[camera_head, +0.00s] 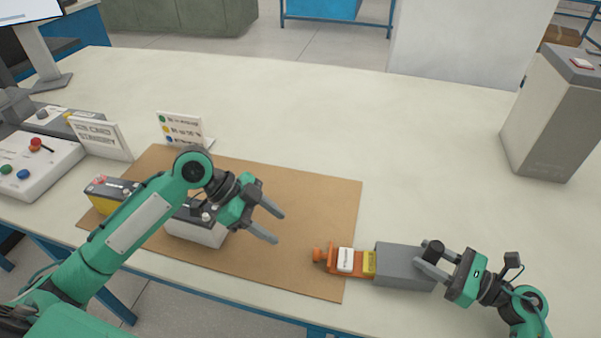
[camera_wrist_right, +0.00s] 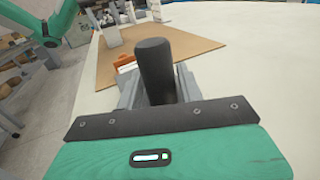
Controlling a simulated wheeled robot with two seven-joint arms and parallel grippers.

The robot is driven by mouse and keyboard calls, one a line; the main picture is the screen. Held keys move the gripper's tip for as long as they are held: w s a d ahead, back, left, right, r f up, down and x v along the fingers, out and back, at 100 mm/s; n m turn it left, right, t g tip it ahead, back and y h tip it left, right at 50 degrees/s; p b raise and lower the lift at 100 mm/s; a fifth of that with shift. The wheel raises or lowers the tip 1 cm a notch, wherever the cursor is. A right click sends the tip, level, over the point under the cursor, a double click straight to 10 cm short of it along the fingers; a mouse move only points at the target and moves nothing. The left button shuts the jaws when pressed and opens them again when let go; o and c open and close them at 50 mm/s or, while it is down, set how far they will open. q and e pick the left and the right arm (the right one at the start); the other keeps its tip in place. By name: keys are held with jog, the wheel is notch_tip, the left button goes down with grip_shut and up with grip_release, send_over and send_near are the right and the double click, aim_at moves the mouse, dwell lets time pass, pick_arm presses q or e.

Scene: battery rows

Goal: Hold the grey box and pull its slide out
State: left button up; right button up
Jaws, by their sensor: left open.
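The grey box (camera_head: 392,267) lies on the table at the lower right of the head view, partly over the right edge of the brown mat. Its orange slide (camera_head: 330,258) sticks out of its left end, with a knob at the tip and a white block and a yellow label on it. A black upright handle (camera_head: 433,248) stands on the box; it also shows in the wrist view (camera_wrist_right: 155,70). My right gripper (camera_head: 430,264) has its fingers closed on both sides of this handle. My left gripper (camera_head: 280,225) is open and empty, above the mat, up and left of the slide's knob.
The brown mat (camera_head: 310,200) carries a white battery (camera_head: 195,232) and a yellow-and-black battery (camera_head: 103,195), both partly behind my left arm. Small signs (camera_head: 184,131) and a white button panel (camera_head: 38,163) stand at the left. A grey bin (camera_head: 553,115) stands at the right. The back of the table is clear.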

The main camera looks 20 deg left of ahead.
jog(key=o, duration=0.3)
jog(key=v, duration=1.2)
jog(key=shift+r, duration=0.1)
